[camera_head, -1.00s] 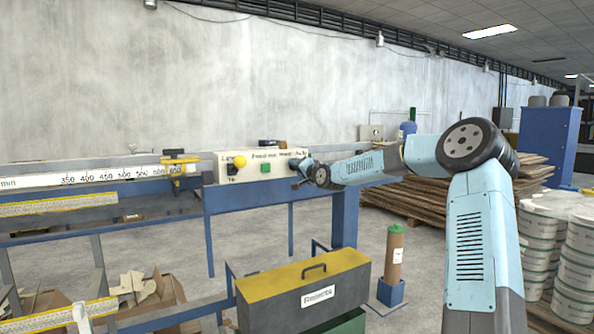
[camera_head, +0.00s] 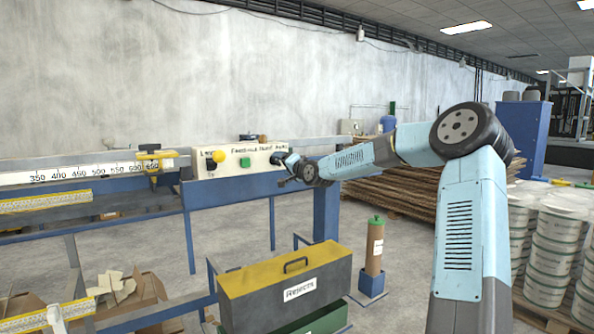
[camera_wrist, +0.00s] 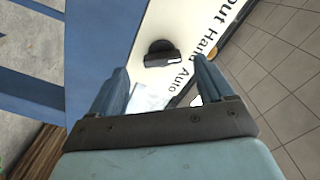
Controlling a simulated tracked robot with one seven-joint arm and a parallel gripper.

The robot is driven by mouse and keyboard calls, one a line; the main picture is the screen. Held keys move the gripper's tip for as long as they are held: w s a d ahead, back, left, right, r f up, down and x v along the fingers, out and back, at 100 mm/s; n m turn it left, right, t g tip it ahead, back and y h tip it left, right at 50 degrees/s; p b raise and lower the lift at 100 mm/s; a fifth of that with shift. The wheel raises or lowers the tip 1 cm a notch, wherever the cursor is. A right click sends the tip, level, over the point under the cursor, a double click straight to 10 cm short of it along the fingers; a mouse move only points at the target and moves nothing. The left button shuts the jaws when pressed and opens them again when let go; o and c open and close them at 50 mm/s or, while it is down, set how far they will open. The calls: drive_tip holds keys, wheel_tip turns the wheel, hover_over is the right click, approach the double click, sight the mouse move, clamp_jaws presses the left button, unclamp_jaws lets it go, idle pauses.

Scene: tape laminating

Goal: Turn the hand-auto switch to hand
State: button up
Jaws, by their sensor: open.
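The hand-auto switch (camera_wrist: 162,54) is a dark knob on a white panel face, under the words "Hand" and "Auto" in the wrist view. My gripper (camera_wrist: 161,78) is open, and the knob shows between and just beyond its two fingertips, with no clear contact. In the head view my gripper (camera_head: 287,172) is at the right end of the white control panel (camera_head: 232,161) and hides the switch there. The panel also carries a yellow button (camera_head: 219,156) and a green button (camera_head: 245,162).
The panel sits on a blue frame (camera_head: 230,191) beside a measuring rule (camera_head: 80,173). A yellow-lidded rejects box (camera_head: 285,275) stands below in front. A brown cylinder (camera_head: 374,250) in a blue holder stands to its right. Stacked boards (camera_head: 410,195) lie behind my arm.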

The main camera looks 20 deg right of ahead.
drive_tip(key=v, duration=1)
drive_tip(key=s+a+f+n+g+h, duration=0.4)
drive_tip(key=s+a+f+n+g, duration=0.15)
drive_tip(key=s+a+f, duration=0.45)
drive_tip(key=s+d+r+n+g, duration=0.1)
drive_tip(key=s+d+g, duration=0.1)
drive_tip(key=s, duration=1.8)
drive_tip(key=s+d+r+g+h, duration=0.1)
drive_tip(key=s+d+r+g, duration=0.1)
drive_tip(key=s, duration=1.8)
drive_tip(key=shift+s+d+n+g+h, duration=0.2)
drive_tip(key=shift+d+n+g+h, duration=0.3)
drive_tip(key=shift+g, duration=0.55)
drive_tip(key=shift+d+r, duration=0.1)
